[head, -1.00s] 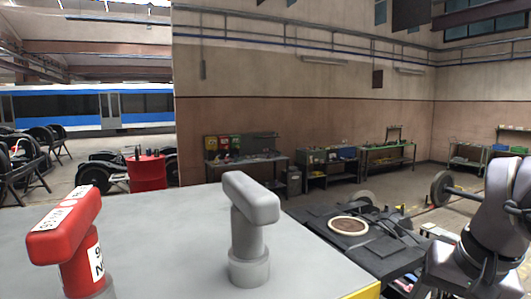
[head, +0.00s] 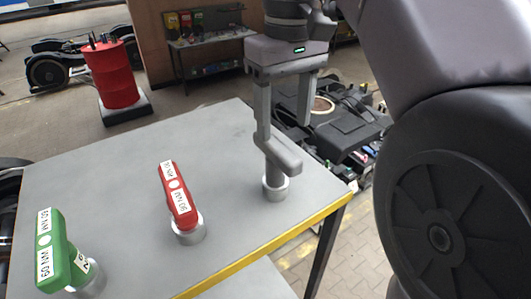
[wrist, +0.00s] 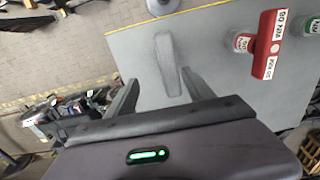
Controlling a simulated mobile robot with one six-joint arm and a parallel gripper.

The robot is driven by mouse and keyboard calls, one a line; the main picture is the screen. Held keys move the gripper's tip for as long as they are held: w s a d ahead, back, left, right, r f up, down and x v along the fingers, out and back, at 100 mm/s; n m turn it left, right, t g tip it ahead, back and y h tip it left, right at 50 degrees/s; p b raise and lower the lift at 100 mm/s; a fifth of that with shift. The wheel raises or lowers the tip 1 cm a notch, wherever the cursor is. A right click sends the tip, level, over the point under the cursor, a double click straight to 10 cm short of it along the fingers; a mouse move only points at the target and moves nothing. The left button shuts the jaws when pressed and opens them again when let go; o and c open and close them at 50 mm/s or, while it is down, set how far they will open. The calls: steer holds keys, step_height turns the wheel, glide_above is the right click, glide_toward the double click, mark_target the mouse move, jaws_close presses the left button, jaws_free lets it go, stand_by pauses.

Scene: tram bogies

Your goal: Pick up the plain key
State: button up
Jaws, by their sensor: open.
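The plain grey key (head: 283,155) stands upright in a round metal collar near the right corner of the grey table (head: 120,185). My gripper (head: 284,130) is open, pointing down at the plain key, with one finger at each side of its upper part in the head view. In the wrist view the plain key (wrist: 167,65) shows between the open fingertips (wrist: 160,76). Whether a finger touches it, I cannot tell. A red key (head: 177,195) with white labels stands to its left, and a green labelled key (head: 60,255) further left.
The table has a yellow front edge (head: 270,245). A red drum (head: 112,75) stands on the floor behind the table. Dark machinery (head: 345,135) lies beyond its right side. The table's back left is bare.

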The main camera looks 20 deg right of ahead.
mark_target(276, 143)
steer(key=f, duration=0.1)
steer(key=a+f, duration=0.1)
steer(key=f+b, duration=0.1)
steer(key=f, duration=0.1)
steer(key=shift+s+a, duration=0.15)
steer(key=shift+a, duration=0.15)
steer(key=shift+s+f, duration=0.25)
steer(key=f+b, duration=0.1)
steer(key=f, duration=0.1)
steer(key=f+b, duration=0.1)
steer(key=f, duration=0.1)
steer(key=shift+d+f, duration=0.2)
steer(key=shift+f, duration=0.1)
steer(key=shift+a+f, duration=0.2)
steer(key=shift+f, duration=0.15)
steer(key=shift+a, duration=0.15)
steer(key=shift+s, duration=0.15)
steer(key=shift+c, duration=0.9)
steer(key=shift+d, duration=0.25)
steer(key=c, duration=0.3)
steer(key=shift+a, duration=0.1)
jaws_close()
